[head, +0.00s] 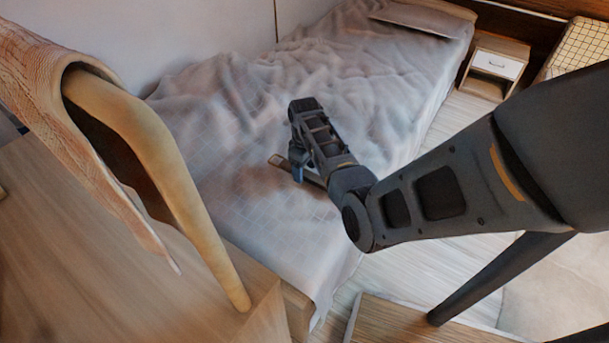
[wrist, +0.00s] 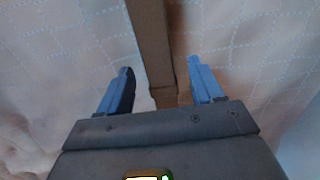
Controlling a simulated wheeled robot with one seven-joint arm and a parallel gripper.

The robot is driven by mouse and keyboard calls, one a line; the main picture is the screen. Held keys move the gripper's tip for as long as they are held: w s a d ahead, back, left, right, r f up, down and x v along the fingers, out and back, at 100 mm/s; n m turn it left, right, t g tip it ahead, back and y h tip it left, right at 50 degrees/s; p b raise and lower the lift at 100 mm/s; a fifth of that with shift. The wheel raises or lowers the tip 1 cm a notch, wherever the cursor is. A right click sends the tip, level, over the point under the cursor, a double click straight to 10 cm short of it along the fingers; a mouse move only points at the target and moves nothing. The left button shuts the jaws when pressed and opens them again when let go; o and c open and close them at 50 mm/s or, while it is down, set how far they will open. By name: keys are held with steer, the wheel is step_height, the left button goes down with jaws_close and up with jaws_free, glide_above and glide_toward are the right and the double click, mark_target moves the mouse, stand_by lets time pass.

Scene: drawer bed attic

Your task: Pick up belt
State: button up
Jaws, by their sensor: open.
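The belt (head: 277,160) is a brown strip on the bed, partly hidden behind my gripper in the head view. In the wrist view the belt (wrist: 151,45) runs from the top edge down between my fingers, and its lower end meets the gripper body's edge. My gripper (wrist: 160,80) is open, with one blue finger on each side of the belt. A gap shows between each finger and the belt. In the head view my gripper (head: 297,172) points down at the bed's surface; I cannot tell whether it touches the cover.
The bed (head: 225,110) has a rumpled pale cover and a pillow (head: 425,18) at its far end. A nightstand (head: 497,62) stands at the back right. A curved wooden piece with draped cloth (head: 150,140) stands at the left. Wooden floor shows right of the bed.

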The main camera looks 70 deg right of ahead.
steer(key=shift+f, duration=0.15)
steer(key=c, duration=1.2)
